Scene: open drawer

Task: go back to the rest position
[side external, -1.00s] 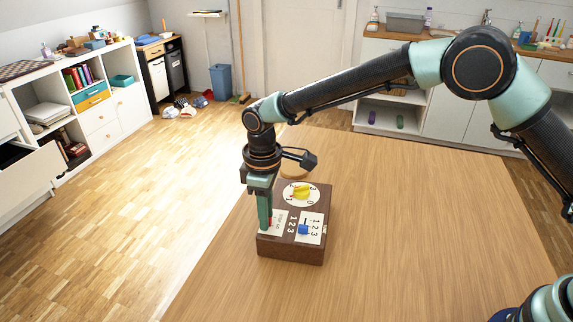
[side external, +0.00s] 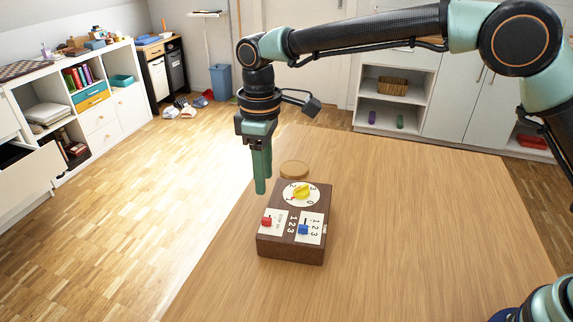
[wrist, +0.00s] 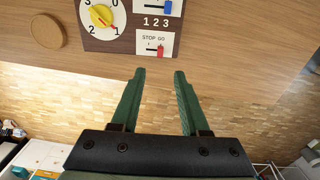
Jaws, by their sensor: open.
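My gripper (side external: 262,188) is open and empty, pointing down in the air above and behind the left side of a brown control box. Its two green fingers stand apart in the wrist view (wrist: 158,74). The brown control box (side external: 291,250) stands on the wooden table, with a yellow dial knob (side external: 301,191), a red slider (side external: 266,221) and a blue slider (side external: 303,229) on top. In the wrist view the red slider (wrist: 160,51) lies beyond the fingertips, clear of them, near the "GO" label. The yellow knob (wrist: 101,15) points near 1.
A round wooden disc (side external: 295,169) lies on the table (side external: 420,230) just behind the box. The table is otherwise clear to the right. A white shelf unit with an open drawer (side external: 30,175) stands on the floor at the left.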

